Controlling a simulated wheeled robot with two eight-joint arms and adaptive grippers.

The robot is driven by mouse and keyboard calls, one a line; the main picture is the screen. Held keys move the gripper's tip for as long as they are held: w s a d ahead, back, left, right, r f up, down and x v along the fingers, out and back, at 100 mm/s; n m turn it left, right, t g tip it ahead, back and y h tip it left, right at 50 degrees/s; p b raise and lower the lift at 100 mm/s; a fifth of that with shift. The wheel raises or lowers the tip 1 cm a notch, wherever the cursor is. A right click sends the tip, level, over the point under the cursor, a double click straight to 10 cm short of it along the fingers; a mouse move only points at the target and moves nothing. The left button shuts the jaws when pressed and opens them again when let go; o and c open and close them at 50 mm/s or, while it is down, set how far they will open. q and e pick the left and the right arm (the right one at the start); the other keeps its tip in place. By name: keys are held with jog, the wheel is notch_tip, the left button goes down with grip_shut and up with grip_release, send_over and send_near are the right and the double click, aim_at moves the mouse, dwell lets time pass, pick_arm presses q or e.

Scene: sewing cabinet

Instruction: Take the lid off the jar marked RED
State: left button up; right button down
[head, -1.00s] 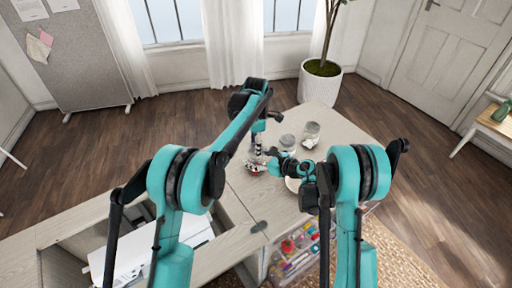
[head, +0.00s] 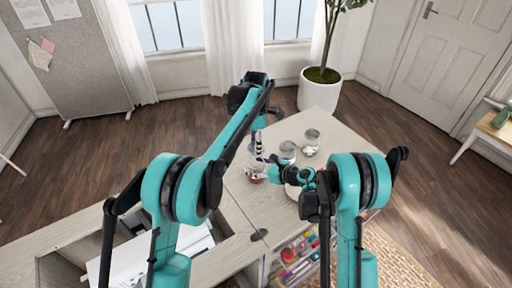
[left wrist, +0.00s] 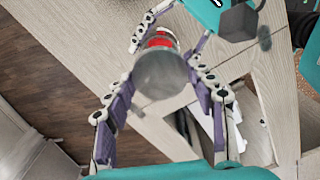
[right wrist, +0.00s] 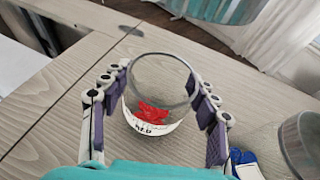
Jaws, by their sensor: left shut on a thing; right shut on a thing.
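The jar marked RED (right wrist: 152,122) is clear glass with red contents and a white label. It stands on the cabinet top in the right wrist view, and its upper rim looks like an open ring. My right gripper (right wrist: 158,85) is shut on its body from the side. In the head view the jar (head: 252,177) is small and partly hidden. My left gripper (left wrist: 160,70) points down from above, shut on a round grey lid (left wrist: 160,75). In the left wrist view the lid covers part of the jar (left wrist: 160,40). The gap between them is hard to judge.
Two other jars (head: 311,141) (head: 287,150) stand behind and right on the cabinet top (head: 325,123). A pale round item (head: 292,190) lies partly behind my right gripper. An open compartment with white things (head: 165,252) is at the front left; a clear drawer of sewing supplies (head: 297,252) is below.

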jog(key=shift+c, duration=1.9)
grip_release()
